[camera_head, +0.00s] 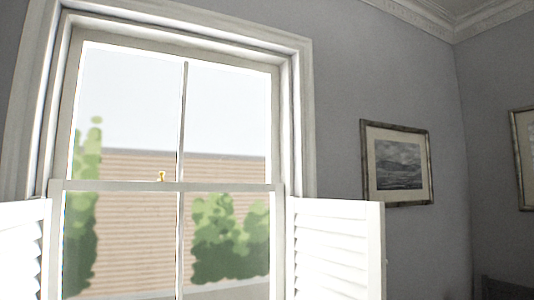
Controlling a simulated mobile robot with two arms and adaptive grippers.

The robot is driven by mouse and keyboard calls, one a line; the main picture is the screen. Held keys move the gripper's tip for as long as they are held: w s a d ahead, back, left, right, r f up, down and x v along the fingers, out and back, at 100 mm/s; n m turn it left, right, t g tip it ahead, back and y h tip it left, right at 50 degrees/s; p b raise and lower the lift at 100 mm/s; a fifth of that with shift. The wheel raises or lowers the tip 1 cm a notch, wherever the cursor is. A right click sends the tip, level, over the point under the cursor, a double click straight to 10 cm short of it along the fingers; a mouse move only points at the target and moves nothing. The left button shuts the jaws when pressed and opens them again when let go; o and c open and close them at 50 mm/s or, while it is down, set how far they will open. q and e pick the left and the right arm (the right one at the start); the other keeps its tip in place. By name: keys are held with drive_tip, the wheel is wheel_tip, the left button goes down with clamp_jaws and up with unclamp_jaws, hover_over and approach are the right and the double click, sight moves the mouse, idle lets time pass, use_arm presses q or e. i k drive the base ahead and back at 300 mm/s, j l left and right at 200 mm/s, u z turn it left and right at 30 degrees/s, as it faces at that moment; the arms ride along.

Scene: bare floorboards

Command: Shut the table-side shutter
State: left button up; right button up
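A white louvred shutter (338,250) stands swung open at the right side of the window, its lower part cut off by the picture's bottom edge. Another white louvred shutter (24,250) stands open at the left side, partly cut off by the left and bottom edges. The sash window (180,186) between them is uncovered. No table is clearly visible, so I cannot tell which shutter is the table-side one. Neither of my grippers is in view.
A framed picture (397,164) hangs on the grey wall right of the window. A second frame (522,158) is cut off at the right edge. A dark object (505,289), too cropped to identify, shows at the bottom right corner.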

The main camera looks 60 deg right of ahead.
sight(336, 251)
drive_tip(key=i+z, duration=0.1)
drive_tip(key=z, duration=0.3)
drive_tip(key=i+l+z, duration=0.1)
drive_tip(key=z, duration=0.3)
drive_tip(key=i+z, duration=0.15)
drive_tip(key=z, duration=0.25)
drive_tip(key=i+j+z, duration=0.1)
drive_tip(key=z, duration=0.3)
drive_tip(key=i+j, duration=0.4)
drive_tip(key=i, duration=0.1)
